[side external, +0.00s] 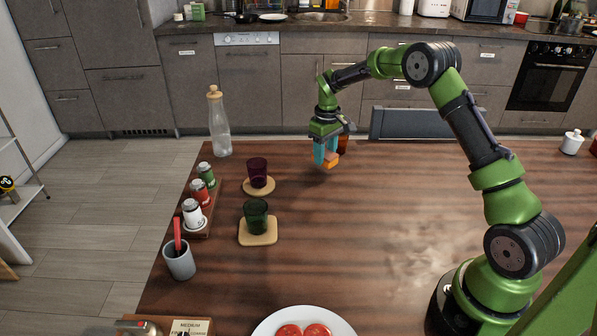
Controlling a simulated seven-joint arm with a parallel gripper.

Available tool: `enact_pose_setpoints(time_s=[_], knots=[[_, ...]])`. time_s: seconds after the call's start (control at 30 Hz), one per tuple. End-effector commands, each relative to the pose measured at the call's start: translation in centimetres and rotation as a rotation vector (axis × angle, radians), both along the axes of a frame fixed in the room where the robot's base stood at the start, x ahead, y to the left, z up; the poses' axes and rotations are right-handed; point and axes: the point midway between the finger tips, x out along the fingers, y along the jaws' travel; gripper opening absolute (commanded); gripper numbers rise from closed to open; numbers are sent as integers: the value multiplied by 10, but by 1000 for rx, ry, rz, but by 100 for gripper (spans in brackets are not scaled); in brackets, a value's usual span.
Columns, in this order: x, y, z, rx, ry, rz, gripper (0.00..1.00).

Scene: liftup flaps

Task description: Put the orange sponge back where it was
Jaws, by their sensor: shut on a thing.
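The fingers hide part of the sponge. I cannot tell whether its underside touches the table or hangs just above it.
A reddish-brown glass (343,145) stands close behind my gripper. A purple glass (257,172) and a green glass (256,215) stand on coasters to the left. A corked bottle (219,125) and a shaker rack (203,195) are farther left. The table's middle is clear.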

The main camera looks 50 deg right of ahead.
Motion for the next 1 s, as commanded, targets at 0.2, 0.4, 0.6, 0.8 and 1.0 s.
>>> enact_pose_setpoints(time_s=[0.2,0.4,0.6,0.8,1.0], knots=[[-1,0,-28,1,4,-1,14],[-1,0,-28,1,3,-1,14],[-1,0,-31,1,3,-1,56],[-1,0,-31,1,3,-1,72],[-1,0,-30,1,2,-1,72]])
